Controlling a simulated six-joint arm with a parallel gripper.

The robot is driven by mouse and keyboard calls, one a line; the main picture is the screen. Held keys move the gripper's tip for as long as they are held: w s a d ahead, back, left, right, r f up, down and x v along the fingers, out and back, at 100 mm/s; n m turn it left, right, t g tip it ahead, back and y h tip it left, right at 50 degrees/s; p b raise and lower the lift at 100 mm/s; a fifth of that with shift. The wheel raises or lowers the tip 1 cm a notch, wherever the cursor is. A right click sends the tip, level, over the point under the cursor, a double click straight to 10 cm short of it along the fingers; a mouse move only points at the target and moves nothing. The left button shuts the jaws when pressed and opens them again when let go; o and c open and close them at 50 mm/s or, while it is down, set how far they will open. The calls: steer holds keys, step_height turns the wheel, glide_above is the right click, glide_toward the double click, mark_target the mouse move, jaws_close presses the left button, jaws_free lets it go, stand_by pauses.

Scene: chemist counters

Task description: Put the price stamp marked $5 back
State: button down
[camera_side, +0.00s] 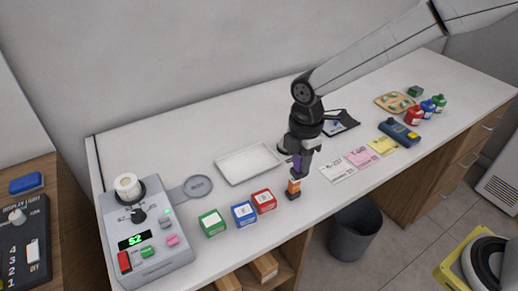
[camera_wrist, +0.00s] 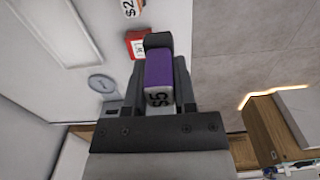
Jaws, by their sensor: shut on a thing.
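My gripper (camera_side: 299,160) is shut on a purple stamp (camera_side: 298,163), held above the counter near its front edge. In the wrist view the purple stamp (camera_wrist: 158,70) sits between the fingers, and its white end reads $5. An orange stamp (camera_side: 294,187) with a dark base stands on the counter just below my gripper in the side view. In the wrist view a stamp with orange on it and a $2 label (camera_wrist: 130,8) is partly cut off at the top edge. The underside of the held stamp is hidden.
Red (camera_side: 264,201), blue (camera_side: 243,213) and green (camera_side: 212,222) boxes stand left of the orange stamp. A device (camera_side: 148,245) displays $2. An empty tray (camera_side: 232,177) lies behind; paper notes (camera_side: 337,171) lie to the right. A bin (camera_side: 357,230) stands below the front edge.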

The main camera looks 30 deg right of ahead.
steer(key=s+d, duration=0.9)
steer(key=d, duration=0.1)
steer(key=shift+d+r, duration=0.2)
steer(key=shift+d, duration=0.15)
steer(key=shift+w+a+f, duration=0.15)
steer(key=shift+w+f, duration=1.4)
steer(key=shift+w, duration=0.65)
steer(key=shift+w+a+f, duration=0.15)
steer(key=shift+w+f, duration=1.4)
steer(key=shift+w, duration=0.7)
steer(key=shift+w+a+f, duration=0.15)
steer(key=shift+w+f, duration=1.4)
steer(key=shift+w, duration=0.65)
steer(key=shift+w+f, duration=0.25)
steer(key=shift+f, duration=1.6)
